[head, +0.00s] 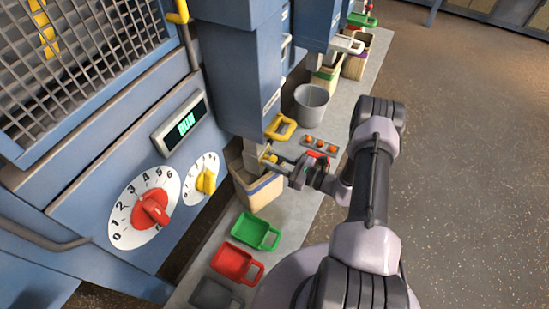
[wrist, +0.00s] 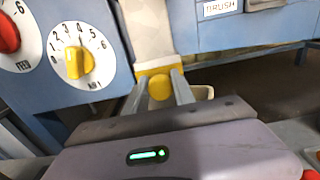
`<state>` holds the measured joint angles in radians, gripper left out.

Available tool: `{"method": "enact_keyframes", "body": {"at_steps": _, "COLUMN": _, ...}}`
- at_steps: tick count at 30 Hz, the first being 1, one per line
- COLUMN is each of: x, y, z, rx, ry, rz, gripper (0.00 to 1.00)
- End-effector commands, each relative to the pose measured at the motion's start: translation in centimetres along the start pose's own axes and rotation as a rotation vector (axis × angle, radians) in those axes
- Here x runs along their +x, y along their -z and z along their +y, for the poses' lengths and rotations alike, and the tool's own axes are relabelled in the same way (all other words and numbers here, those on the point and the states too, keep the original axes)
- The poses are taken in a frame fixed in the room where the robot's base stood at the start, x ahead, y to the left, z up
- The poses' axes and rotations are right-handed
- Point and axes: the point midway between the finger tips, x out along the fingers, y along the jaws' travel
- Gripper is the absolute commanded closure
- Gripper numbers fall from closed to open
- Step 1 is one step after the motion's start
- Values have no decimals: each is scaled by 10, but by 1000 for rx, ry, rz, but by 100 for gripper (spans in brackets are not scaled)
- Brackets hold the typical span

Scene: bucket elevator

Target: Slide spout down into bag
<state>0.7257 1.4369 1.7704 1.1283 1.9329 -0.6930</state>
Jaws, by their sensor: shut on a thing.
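In the wrist view the pale spout (wrist: 148,28) ends in a yellow band with a round yellow knob (wrist: 160,87). My gripper (head: 272,160) is shut on that knob, and its fingers flank it in the wrist view (wrist: 160,92). A piece of the bag's rim (wrist: 204,92) shows right of the fingers. How deep the spout sits in the bag is hidden.
Green (head: 256,231), red (head: 236,263) and dark (head: 214,295) scoops lie on the grey bench in front. Dials (head: 146,208) are at left.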

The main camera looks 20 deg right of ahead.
Motion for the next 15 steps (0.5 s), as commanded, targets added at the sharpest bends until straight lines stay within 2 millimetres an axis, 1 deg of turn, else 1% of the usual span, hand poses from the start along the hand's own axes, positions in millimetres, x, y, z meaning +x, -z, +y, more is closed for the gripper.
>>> {"method": "enact_keyframes", "body": {"at_steps": 1, "x": 0, "y": 3, "z": 2, "rx": 2, "ry": -2, "rz": 5, "gripper": 100}}
{"method": "enact_keyframes", "body": {"at_steps": 4, "x": -1, "y": 3, "z": 2, "rx": 2, "ry": -3, "rz": 6, "gripper": 100}}
{"method": "enact_keyframes", "body": {"at_steps": 5, "x": -1, "y": 4, "z": 2, "rx": 3, "ry": -3, "rz": 6, "gripper": 68}}
{"method": "enact_keyframes", "body": {"at_steps": 6, "x": -1, "y": 4, "z": 3, "rx": 3, "ry": -3, "rz": 6, "gripper": 60}}
{"method": "enact_keyframes", "body": {"at_steps": 8, "x": 0, "y": 3, "z": 2, "rx": 3, "ry": -3, "rz": 6, "gripper": 49}}
{"method": "enact_keyframes", "body": {"at_steps": 15, "x": 0, "y": 2, "z": 2, "rx": 2, "ry": -3, "rz": 4, "gripper": 49}}
